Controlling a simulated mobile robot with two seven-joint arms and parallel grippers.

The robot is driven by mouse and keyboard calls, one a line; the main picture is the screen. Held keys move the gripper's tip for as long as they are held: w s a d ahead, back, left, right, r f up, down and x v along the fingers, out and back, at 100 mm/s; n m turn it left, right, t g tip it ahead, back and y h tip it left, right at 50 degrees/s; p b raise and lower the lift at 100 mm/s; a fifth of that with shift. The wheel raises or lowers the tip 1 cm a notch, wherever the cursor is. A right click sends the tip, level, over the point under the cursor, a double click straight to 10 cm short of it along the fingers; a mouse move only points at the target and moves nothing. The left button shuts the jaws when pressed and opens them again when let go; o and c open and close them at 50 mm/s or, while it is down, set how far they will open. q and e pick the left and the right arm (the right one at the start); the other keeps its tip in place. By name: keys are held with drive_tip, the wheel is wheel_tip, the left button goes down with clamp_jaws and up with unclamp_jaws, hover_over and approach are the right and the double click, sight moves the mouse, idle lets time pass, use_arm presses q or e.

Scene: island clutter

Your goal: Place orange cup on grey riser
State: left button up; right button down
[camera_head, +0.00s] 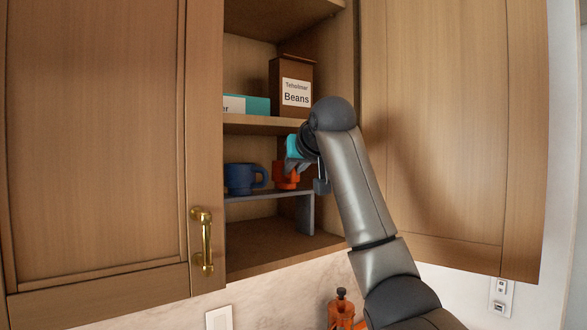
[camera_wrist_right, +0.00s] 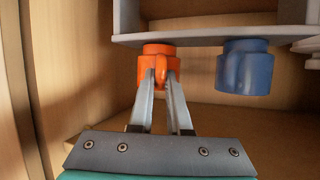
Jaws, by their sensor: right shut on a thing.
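The orange cup (camera_head: 284,179) is inside the open cabinet, at the right part of the grey riser (camera_head: 262,196). My right gripper (camera_head: 297,170) reaches in from the right and is shut on the cup, partly covering it. In the right wrist view, which looks upside down, the two fingers (camera_wrist_right: 161,78) close on the handle side of the orange cup (camera_wrist_right: 157,50). The cup is upright, and its base appears to meet the surface of the grey riser (camera_wrist_right: 210,38); I cannot tell if its full weight rests there. My left gripper is not in view.
A blue cup (camera_head: 239,178) stands on the riser, left of the orange cup, with a small gap. The shelf above holds a brown Beans box (camera_head: 291,86) and a teal box (camera_head: 256,105). Cabinet doors flank the opening. An orange bottle (camera_head: 341,309) stands below.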

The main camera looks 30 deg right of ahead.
drive_tip(key=c, duration=1.3)
unclamp_jaws()
drive_tip(key=shift+f, duration=0.2)
drive_tip(key=o, duration=0.4)
drive_tip(key=shift+o, duration=0.2)
drive_tip(key=shift+r, duration=0.1)
drive_tip(key=shift+r, duration=0.2)
drive_tip(key=b+v, duration=0.3)
drive_tip(key=v, duration=0.9)
drive_tip(key=shift+f, duration=0.1)
